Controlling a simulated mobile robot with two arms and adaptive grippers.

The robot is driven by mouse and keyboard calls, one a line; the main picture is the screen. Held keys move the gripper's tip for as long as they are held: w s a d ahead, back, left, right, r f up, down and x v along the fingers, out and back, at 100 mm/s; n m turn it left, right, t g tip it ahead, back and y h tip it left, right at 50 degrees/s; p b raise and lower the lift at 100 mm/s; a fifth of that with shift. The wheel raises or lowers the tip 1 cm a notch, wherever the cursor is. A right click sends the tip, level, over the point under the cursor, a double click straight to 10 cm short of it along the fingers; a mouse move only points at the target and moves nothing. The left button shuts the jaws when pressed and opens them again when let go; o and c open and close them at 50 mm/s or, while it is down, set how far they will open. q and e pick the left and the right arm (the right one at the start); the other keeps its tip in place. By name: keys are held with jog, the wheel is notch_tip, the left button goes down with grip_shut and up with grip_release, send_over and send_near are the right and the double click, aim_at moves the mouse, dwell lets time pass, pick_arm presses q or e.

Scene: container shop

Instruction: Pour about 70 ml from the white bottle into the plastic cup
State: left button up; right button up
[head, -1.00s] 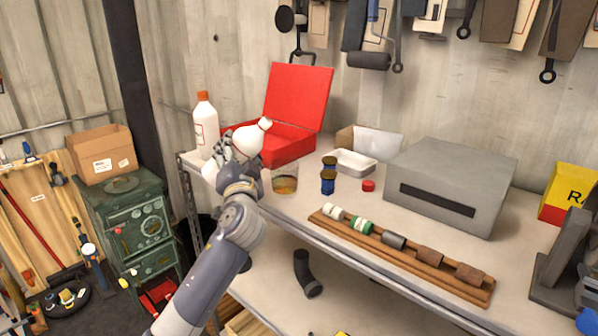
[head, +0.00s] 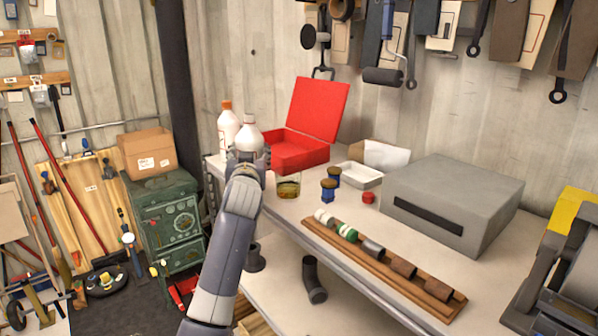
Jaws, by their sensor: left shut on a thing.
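My left gripper (head: 248,158) is shut on a white bottle (head: 249,138) with a white neck. The bottle now stands upright in the grip, its lower part hidden by my fingers and arm. The clear plastic cup (head: 288,187) stands on the bench just right of my gripper, with some yellowish-brown liquid in its lower part. The bottle is to the left of the cup, apart from it. Another white bottle (head: 228,128) with an orange cap stands behind and left of the held one. My right gripper is not in view.
An open red case (head: 302,152) stands behind the cup. Two small dark blue jars (head: 328,190), a red cap (head: 368,198) and a white tray (head: 359,177) are to the right. A wooden rack (head: 380,270) lies near the front edge, beside a grey box (head: 453,203).

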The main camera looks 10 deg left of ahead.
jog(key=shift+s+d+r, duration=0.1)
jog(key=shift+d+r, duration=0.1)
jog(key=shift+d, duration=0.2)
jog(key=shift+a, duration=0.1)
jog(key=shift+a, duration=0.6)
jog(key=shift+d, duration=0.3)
